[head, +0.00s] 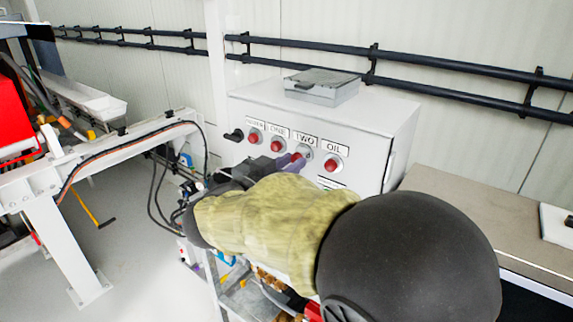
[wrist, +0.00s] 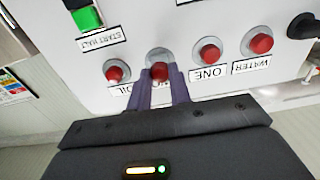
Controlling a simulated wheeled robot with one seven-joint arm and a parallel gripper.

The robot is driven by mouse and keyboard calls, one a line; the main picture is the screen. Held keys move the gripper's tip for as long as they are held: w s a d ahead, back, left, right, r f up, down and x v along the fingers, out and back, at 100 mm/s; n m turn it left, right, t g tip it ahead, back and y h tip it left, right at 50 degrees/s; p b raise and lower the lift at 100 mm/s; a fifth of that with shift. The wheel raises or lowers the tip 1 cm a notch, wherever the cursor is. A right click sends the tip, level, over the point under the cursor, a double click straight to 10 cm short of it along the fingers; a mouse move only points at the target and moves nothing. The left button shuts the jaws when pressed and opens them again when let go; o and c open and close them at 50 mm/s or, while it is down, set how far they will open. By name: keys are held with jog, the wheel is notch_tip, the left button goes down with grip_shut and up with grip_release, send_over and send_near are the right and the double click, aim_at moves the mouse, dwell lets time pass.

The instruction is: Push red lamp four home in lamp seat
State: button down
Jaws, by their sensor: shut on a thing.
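A red lamp (wrist: 159,71) is between the two purple-grey fingers of my gripper (wrist: 161,78) in the wrist view. The gripper is shut on it. The lamp is in front of a round grey seat (wrist: 157,53) on the white panel, at the TWO label; the fingers partly cover that label in the wrist view. In the head view the held lamp (head: 297,157) shows beside my fingertips (head: 292,162), below the TWO label. I cannot tell how deep the lamp sits in its seat.
Other red lamps sit at OIL (wrist: 114,73), ONE (wrist: 209,53) and WATER (wrist: 261,43). A green switch (wrist: 90,18) is near OIL. A black knob (head: 233,135) juts from the cabinet's left. A grey box (head: 321,87) is on top; a bench (head: 462,207) stands right.

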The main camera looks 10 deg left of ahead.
jog(key=shift+x, duration=0.9)
jog(key=c, duration=1.2)
grip_release()
jog(key=b+v, duration=0.5)
jog(key=v, duration=1.2)
jog(key=shift+s, duration=0.2)
